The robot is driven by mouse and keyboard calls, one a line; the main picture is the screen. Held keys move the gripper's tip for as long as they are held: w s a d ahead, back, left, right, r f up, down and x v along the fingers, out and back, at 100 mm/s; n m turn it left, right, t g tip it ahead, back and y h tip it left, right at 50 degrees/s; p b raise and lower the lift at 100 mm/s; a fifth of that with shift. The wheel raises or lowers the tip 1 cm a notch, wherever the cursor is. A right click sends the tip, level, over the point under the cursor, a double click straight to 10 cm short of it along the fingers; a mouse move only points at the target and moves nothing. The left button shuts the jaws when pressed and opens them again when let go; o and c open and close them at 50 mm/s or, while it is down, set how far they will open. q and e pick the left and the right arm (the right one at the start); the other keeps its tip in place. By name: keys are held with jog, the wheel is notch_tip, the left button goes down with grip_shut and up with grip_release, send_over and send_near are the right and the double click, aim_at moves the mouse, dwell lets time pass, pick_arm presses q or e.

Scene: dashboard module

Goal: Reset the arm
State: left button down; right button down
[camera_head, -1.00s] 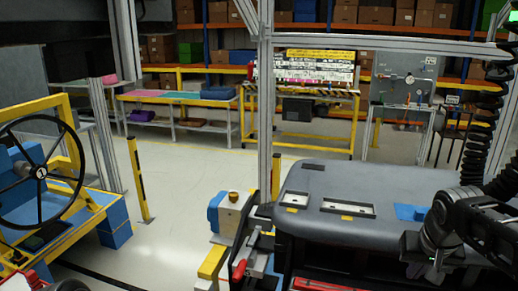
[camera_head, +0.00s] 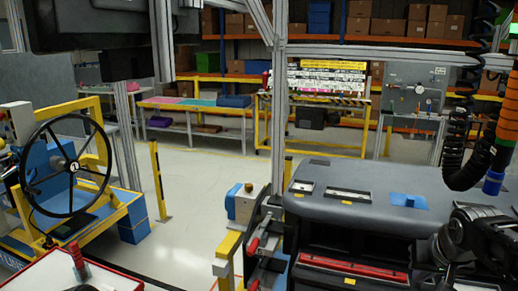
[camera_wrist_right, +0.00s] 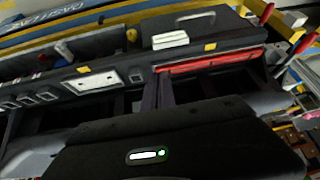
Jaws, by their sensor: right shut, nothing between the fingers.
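My right arm comes in from the right edge of the head view, and my right gripper (camera_head: 428,279) is low at the lower right. It is small and dark there, shut and empty, in front of the dashboard module (camera_head: 345,208). The module is a dark grey body with white-framed openings, a blue patch on top and a red strip along its front. In the right wrist view the module (camera_wrist_right: 110,68) runs across the picture with its red strip (camera_wrist_right: 210,62); no fingertips can be made out there. My left gripper is not in view.
A steering wheel (camera_head: 66,168) on a yellow and blue stand is at the left. A metal post (camera_head: 279,110) rises by the module's left end, near a clamp with red handles (camera_head: 252,246). A black coiled hose (camera_head: 462,140) hangs at the right. Open floor lies between.

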jog(key=w+a+f+n+t+y, duration=0.1)
jog(key=w+a+f+t+y, duration=0.1)
jog(key=w+a+f, duration=0.5)
jog(key=s+a+f+g+y, duration=0.1)
jog(key=s+a+f, duration=0.2)
jog(key=a+f, duration=0.35)
jog(key=s+a+f+y, duration=0.1)
jog(key=s+a+f, duration=0.15)
jog(key=f, duration=0.75)
jog(key=s+a+f+g, duration=0.3)
jog(key=s+a+f, duration=0.3)
jog(key=s+f, duration=0.5)
jog(key=s+a+f+g+y, duration=0.1)
jog(key=s+a+f+g, duration=0.2)
jog(key=s+a+f, duration=0.3)
jog(key=s+f, duration=0.4)
jog(key=s, duration=0.5)
jog(key=shift+a+f+b, duration=0.15)
jog(key=shift+f+b, duration=0.15)
jog(key=shift+f, duration=0.05)
jog(key=shift+s, duration=0.1)
